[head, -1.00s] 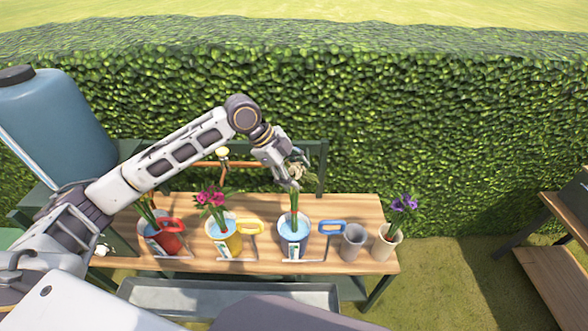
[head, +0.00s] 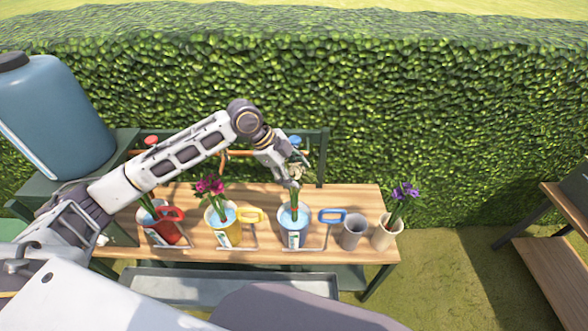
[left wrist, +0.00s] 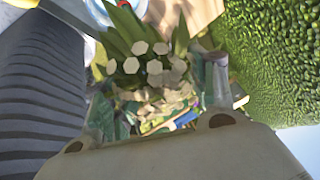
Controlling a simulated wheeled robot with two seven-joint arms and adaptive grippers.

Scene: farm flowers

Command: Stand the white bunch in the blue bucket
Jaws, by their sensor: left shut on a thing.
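The white bunch (head: 297,174) is upright with green stems and leaves, its stems reaching down into the mouth of the blue-handled bucket (head: 293,237). My left gripper (head: 291,181) is shut on the bunch just above the bucket. In the left wrist view the white flowers (left wrist: 152,66) and leaves show between the fingers (left wrist: 160,105). Whether the stem ends touch the bucket's bottom is hidden. My right gripper is not in view.
A red bucket (head: 161,234) and a yellow bucket (head: 222,232) with pink flowers stand to the left on the wooden bench (head: 265,197). A grey cup (head: 353,233) and a pale pot (head: 386,236) with purple flowers stand to the right. A hedge rises behind.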

